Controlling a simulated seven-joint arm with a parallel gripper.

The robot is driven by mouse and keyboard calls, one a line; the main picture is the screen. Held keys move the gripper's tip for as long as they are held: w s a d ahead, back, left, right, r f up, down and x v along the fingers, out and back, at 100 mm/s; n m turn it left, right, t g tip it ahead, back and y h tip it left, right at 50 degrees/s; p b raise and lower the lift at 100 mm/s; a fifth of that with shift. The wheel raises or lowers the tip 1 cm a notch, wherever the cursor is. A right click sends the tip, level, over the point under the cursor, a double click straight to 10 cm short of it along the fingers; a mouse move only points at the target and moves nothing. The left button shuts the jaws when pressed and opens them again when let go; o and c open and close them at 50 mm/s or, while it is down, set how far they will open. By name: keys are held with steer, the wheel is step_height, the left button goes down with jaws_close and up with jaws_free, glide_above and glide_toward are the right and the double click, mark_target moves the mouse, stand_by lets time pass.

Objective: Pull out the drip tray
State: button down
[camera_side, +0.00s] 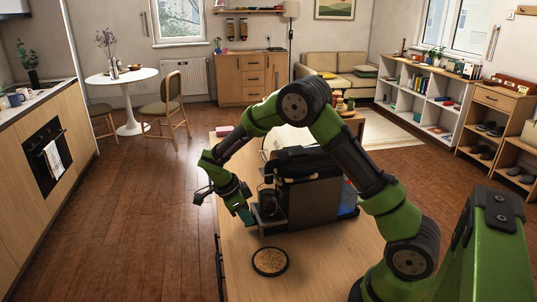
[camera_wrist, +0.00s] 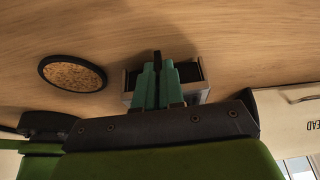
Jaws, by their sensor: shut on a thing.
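The coffee machine (camera_side: 307,187) stands upright on the wooden counter, dark grey with a black top. Its drip tray (camera_side: 268,218) is at the machine's left base, below a dark carafe or cup (camera_side: 266,198). My gripper (camera_side: 247,217) is at the tray's left edge, with its teal fingers pointing down. In the wrist view my gripper (camera_wrist: 158,62) is closed on the outer edge of the drip tray (camera_wrist: 189,72), which shows a silver rim and dark slatted top. The fingers hide the middle of the tray.
A round cork trivet with a black rim (camera_side: 270,262) lies on the counter in front of the machine. A blue water tank (camera_side: 348,197) is at the machine's right. The counter (camera_side: 325,257) is bare around the trivet; its left edge is close to my gripper.

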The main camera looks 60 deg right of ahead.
steer(key=shift+a, duration=0.1)
steer(key=w+a, duration=0.7)
steer(key=a, duration=0.1)
steer(key=shift+a, duration=0.1)
steer(key=c, duration=1.2)
jaws_free()
steer(key=shift+c, duration=0.2)
steer(key=shift+r, duration=0.1)
steer(key=v, duration=1.6)
steer(key=shift+r, duration=0.35)
